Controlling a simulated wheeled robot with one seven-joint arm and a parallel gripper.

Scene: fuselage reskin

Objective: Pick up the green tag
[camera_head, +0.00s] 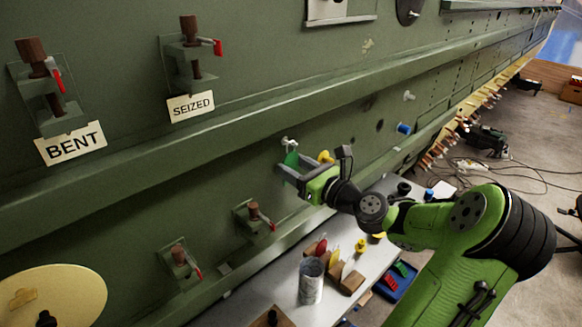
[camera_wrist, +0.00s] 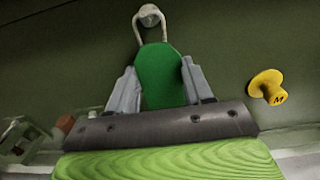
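The green tag (camera_wrist: 160,75) is a flat, round-topped piece hanging by a pale wire loop from a white peg (camera_wrist: 149,15) on the green fuselage wall. In the head view the tag (camera_head: 291,158) shows just above my gripper (camera_head: 295,168), with its lower part hidden. My gripper's two grey fingers stand apart in the wrist view (camera_wrist: 159,66), one on each side of the tag. The gaps at the tag's edges look very small, and I cannot tell whether the fingers touch it.
A yellow knob marked M (camera_wrist: 267,87) sticks out of the wall just right of my gripper. Clamps, including ones labelled BENT (camera_head: 70,142) and SEIZED (camera_head: 191,106), are on the wall at left. Below, a bench holds a can (camera_head: 311,281) and a blue tray (camera_head: 397,282).

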